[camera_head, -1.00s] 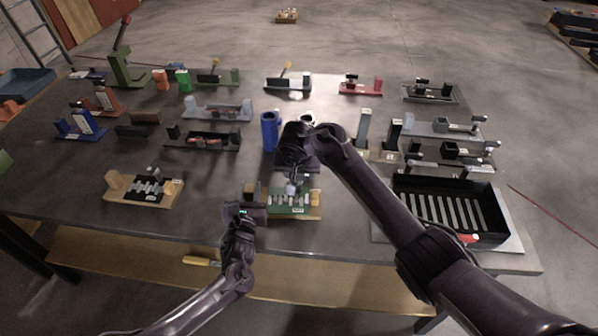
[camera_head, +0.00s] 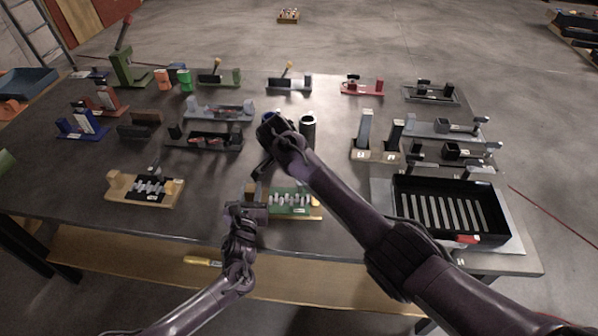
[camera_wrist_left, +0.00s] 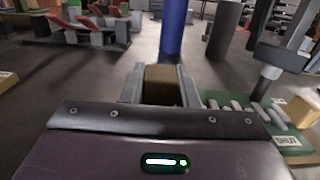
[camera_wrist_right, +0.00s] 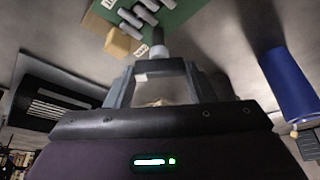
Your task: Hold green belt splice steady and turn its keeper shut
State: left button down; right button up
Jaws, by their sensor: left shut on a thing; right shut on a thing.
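The green belt splice (camera_head: 292,212) lies near the table's front edge, with a row of grey pegs on its green plate and a pale wooden end block. My left gripper (camera_head: 245,208) is at its left end, shut on the brown block (camera_wrist_left: 160,84) there. My right gripper (camera_wrist_right: 160,68) is above the splice, shut on the top of the grey keeper (camera_wrist_right: 158,42). The keeper's post also stands on the plate in the left wrist view (camera_wrist_left: 265,85). A label reading SHUT (camera_wrist_left: 286,141) is by the wooden block. The keeper is mostly hidden in the head view.
A similar wooden splice (camera_head: 146,188) lies to the left. A blue cylinder (camera_wrist_right: 288,85) and a dark cylinder (camera_head: 308,126) stand behind the splice. A black slotted tray (camera_head: 450,208) is at the right. Several fixtures fill the back of the table.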

jog(key=shift+m, duration=0.4)
jog(key=o, duration=1)
jog(key=v, duration=1.2)
jog(key=shift+w+a, duration=0.15)
jog(key=shift+a, duration=0.05)
